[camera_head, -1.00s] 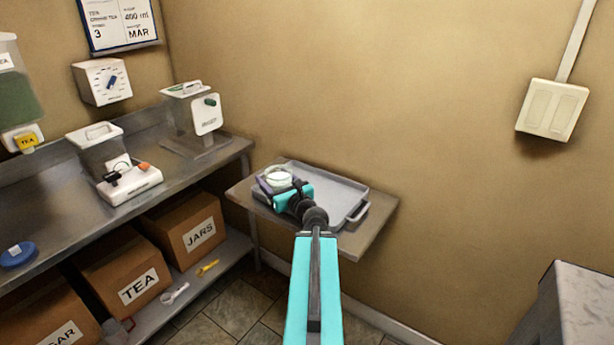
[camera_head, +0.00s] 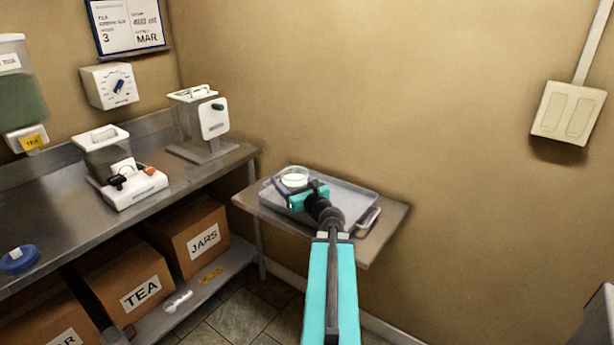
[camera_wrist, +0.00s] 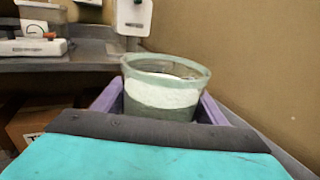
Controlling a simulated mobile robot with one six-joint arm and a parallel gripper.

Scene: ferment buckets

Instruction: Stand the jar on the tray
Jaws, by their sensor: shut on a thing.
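The jar (camera_head: 294,179) is a round, open-topped glass vessel with a white band. In the wrist view the jar (camera_wrist: 163,92) is upright between the two purple fingers of my gripper (camera_wrist: 160,108), which is shut on it. In the head view my gripper (camera_head: 296,190) is over the left part of the grey tray (camera_head: 350,197). The jar's base is hidden by the gripper, so I cannot tell whether it touches the tray. The tray lies on a small wall shelf (camera_head: 385,238).
A steel bench (camera_head: 60,215) on the left bears a scale-like device (camera_head: 135,190) with a container and a stand with a dispenser (camera_head: 213,118). Cardboard boxes (camera_head: 200,238) sit on its lower shelf. The tray's right part is bare. A wall rises behind the tray.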

